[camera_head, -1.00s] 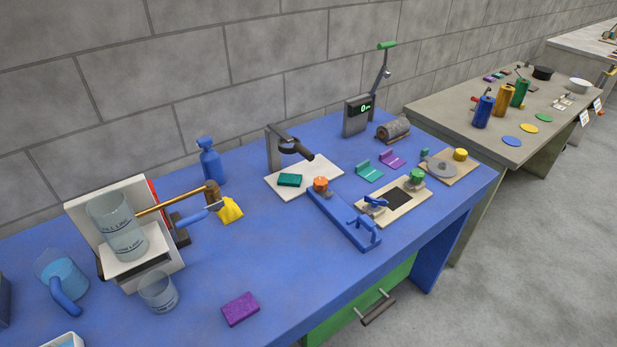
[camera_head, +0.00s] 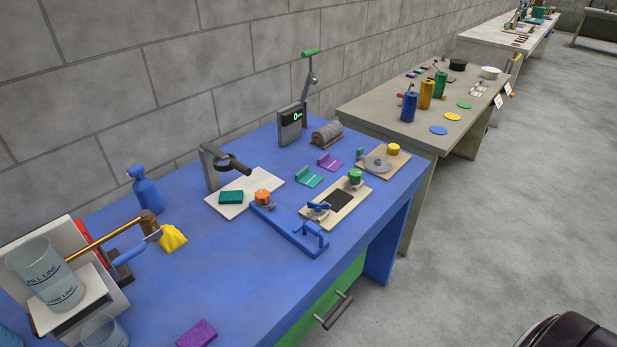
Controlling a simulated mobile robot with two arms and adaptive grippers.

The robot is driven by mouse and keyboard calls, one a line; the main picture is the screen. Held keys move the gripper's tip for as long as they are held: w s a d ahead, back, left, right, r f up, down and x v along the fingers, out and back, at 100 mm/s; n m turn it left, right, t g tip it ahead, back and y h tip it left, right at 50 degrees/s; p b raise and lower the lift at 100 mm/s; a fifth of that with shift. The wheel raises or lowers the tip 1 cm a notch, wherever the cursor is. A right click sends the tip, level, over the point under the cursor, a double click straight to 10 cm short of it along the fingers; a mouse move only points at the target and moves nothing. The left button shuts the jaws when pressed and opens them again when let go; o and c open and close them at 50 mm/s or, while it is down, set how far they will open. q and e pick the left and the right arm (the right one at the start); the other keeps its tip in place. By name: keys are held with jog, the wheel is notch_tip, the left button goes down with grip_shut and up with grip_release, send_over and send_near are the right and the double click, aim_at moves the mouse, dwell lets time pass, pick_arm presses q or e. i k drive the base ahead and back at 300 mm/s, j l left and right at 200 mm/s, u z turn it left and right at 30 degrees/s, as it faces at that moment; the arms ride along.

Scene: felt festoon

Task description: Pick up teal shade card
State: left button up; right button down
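No item can be surely told as the teal shade card. A teal block (camera_head: 231,197) lies on a white board (camera_head: 270,190) on the blue table. A teal angled piece (camera_head: 309,177) lies to its right, beside a purple one (camera_head: 330,162). On the grey-brown table further back lie small flat pieces (camera_head: 413,74), purple and greenish, too small to tell apart. Neither of my grippers is in view.
Coloured bottles (camera_head: 425,92) stand on the further table (camera_head: 375,112).

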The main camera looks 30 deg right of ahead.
aim_at(303, 176)
jog(key=l+u, duration=0.2)
jog(key=l, duration=1.05)
jog(key=l+u, duration=0.15)
jog(key=l, duration=1.15)
